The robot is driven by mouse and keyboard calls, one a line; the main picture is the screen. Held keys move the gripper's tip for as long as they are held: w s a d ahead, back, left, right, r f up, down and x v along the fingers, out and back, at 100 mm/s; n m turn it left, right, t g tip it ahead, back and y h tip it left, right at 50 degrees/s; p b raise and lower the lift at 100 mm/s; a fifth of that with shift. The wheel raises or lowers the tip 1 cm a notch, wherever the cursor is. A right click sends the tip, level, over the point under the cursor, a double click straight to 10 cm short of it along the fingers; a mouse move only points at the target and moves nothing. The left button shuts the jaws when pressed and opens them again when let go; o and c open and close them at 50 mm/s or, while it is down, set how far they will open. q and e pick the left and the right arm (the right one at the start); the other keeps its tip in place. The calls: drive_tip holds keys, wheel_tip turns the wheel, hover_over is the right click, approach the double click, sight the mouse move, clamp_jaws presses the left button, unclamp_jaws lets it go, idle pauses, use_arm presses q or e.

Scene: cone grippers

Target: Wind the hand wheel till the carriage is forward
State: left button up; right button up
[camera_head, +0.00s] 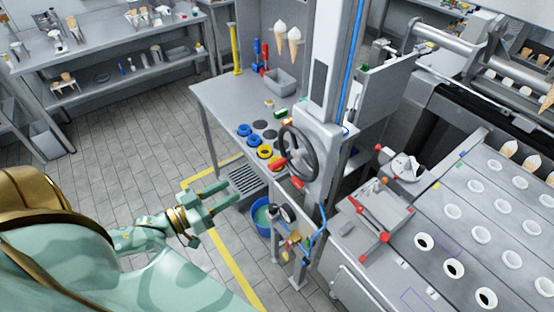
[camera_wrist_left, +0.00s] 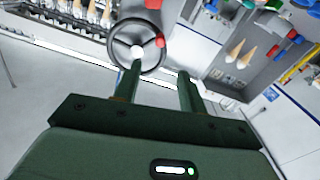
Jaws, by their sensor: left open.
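The dark hand wheel (camera_head: 298,152) stands upright on the side of a white column (camera_head: 318,125), with a red handle (camera_head: 278,163) at its lower left. In the left wrist view the wheel (camera_wrist_left: 113,36) and its red handle (camera_wrist_left: 160,41) show beyond the fingertips. My left gripper (camera_head: 234,191) is open and empty, to the left of and below the wheel, apart from it. Its two fingers also show in the left wrist view (camera_wrist_left: 160,68). I cannot tell which part is the carriage. My right gripper is not in view.
A grey table (camera_head: 215,95) behind the wheel holds blue and yellow rings and a grey bin (camera_head: 280,82). A blue bucket (camera_head: 262,222) stands on the floor below. A machine bed with round white sockets (camera_head: 480,235) fills the right. The tiled floor at left is clear.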

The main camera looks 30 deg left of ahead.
sight(271, 165)
use_arm(q)
drive_tip(key=p+x, duration=0.1)
drive_tip(key=x, duration=1.3)
drive_tip(key=shift+w+d+r, duration=0.1)
drive_tip(key=shift+w+d, duration=0.1)
drive_tip(key=shift+w, duration=0.4)
drive_tip(key=shift+s, duration=0.1)
drive_tip(key=shift+c, duration=0.3)
clamp_jaws()
